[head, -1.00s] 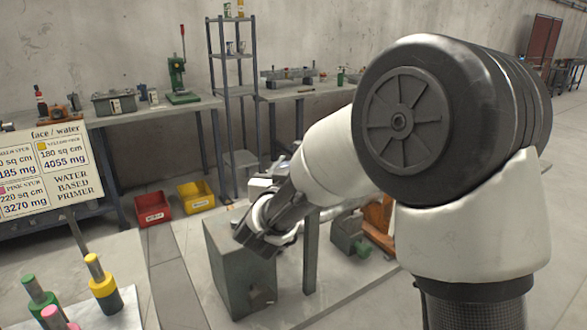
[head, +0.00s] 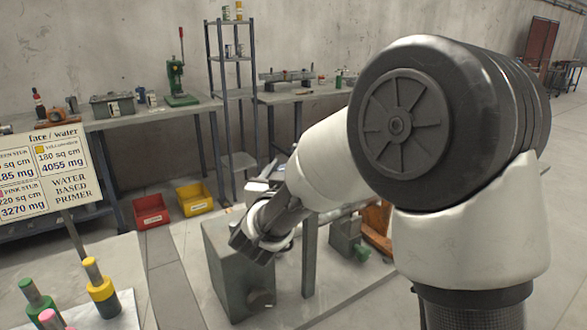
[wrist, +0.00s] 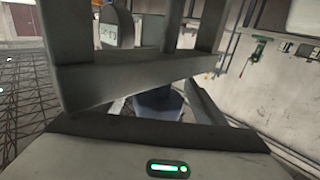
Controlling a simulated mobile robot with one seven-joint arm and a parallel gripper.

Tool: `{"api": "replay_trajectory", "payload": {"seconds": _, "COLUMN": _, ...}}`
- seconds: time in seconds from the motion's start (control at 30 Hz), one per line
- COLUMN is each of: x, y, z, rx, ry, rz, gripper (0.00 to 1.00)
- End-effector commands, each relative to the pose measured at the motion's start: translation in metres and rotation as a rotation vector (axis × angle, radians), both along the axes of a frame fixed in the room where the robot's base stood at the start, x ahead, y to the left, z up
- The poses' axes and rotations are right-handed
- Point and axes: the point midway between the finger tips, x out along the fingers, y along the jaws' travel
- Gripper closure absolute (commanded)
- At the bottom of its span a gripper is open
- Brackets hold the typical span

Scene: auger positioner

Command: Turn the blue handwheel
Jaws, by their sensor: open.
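My gripper (head: 246,246) hangs low at the end of my folded arm, over or beside a grey-green box (head: 228,278) in the head view. Its fingers are hard to make out there. In the wrist view, dark grey bars frame a gap, and a dark blue rounded thing (wrist: 158,101) shows in it. This may be the blue handwheel; its rim is mostly hidden, and I cannot tell if the gripper touches it. My gripper is open. No blue wheel shows clearly in the head view.
A grey post (head: 310,258) stands right of the box, with a green-grey machine part (head: 345,232) beyond. Red (head: 151,212) and yellow (head: 194,198) bins lie behind on the floor. A sign (head: 45,170) and colored stubs (head: 102,290) are at left.

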Motion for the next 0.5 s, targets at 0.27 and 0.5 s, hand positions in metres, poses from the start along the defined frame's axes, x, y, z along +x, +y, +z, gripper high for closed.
{"api": "replay_trajectory", "payload": {"seconds": 0.27, "x": -0.059, "y": 0.013, "z": 0.002, "rx": -0.002, "ry": -0.001, "rz": 0.005, "gripper": 0.35}}
{"api": "replay_trajectory", "payload": {"seconds": 0.5, "x": -0.116, "y": 0.024, "z": 0.002, "rx": -0.001, "ry": -0.002, "rz": 0.006, "gripper": 0.35}}
